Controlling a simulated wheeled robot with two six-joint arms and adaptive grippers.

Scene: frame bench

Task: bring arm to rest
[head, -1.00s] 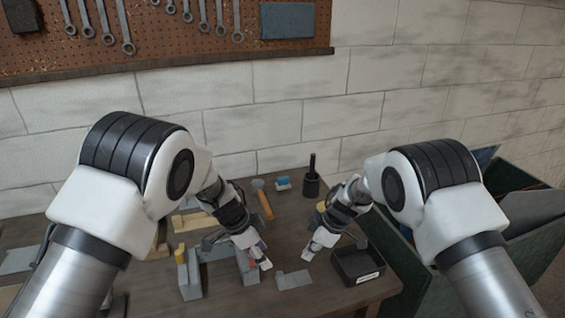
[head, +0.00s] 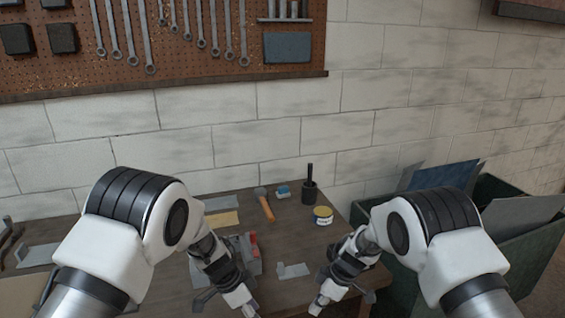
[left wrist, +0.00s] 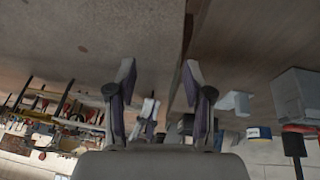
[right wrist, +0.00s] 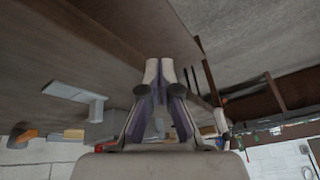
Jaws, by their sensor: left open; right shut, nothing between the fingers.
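My left gripper (head: 248,309) is at the bottom edge of the head view, in front of the grey fixture on the bench. In the left wrist view its fingers (left wrist: 158,75) stand apart with nothing between them. My right gripper (head: 318,308) is to its right, near the bench's front edge. In the right wrist view its fingers (right wrist: 160,68) are together and hold nothing. Both arms are bent, with the grippers low and apart from each other.
A green bin (head: 515,255) with sheets stands right.

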